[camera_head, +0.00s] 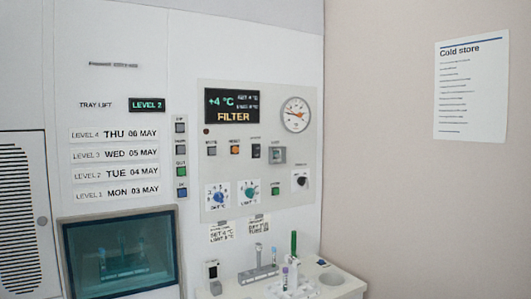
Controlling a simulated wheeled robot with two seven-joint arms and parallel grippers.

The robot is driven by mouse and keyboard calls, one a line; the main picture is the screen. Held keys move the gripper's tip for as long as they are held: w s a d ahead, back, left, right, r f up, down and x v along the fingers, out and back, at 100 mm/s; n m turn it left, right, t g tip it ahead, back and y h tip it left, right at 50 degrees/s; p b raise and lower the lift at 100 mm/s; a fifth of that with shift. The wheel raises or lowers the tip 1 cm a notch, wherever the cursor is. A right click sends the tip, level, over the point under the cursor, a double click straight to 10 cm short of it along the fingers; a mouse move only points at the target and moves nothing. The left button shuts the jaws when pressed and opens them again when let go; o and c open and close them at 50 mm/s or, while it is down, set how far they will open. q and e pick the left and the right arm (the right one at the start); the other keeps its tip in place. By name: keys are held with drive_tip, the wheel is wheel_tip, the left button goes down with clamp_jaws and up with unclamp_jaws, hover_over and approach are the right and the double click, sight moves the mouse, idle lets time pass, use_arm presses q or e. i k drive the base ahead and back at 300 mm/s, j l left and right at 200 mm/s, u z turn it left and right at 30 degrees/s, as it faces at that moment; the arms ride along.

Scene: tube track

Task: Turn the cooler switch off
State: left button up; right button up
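A grey control panel (222,172) is on the white cabinet wall at the middle. Its dark display (232,107) reads "+4 °C" and "FILTER". Below it are a grey button (211,151), an orange button (235,150), a small dark switch (255,151) and a grey square switch (277,155). Lower down are a blue knob (217,195), a teal knob (249,192), a green button (275,191) and a black knob (299,181). The small labels are too blurred to tell which is the cooler switch or its position. Neither gripper is in view.
A round gauge (295,115) is at the panel's upper right. Tray lift buttons (181,150) are to its left. A glass window (120,252) shows tubes inside. A white ledge (335,283) below holds a tube rack and small devices. A "Cold store" notice (470,87) hangs right.

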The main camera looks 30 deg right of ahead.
sight(301, 180)
drive_tip(key=z, duration=1.3)
drive_tip(key=i+z, duration=0.15)
drive_tip(key=z, duration=0.4)
drive_tip(key=i+j+z, duration=0.2)
drive_tip(key=i, duration=0.25)
drive_tip(key=i+j+z, duration=0.2)
drive_tip(key=i, duration=0.3)
drive_tip(key=i+j+z, duration=0.2)
drive_tip(key=i+j, duration=0.2)
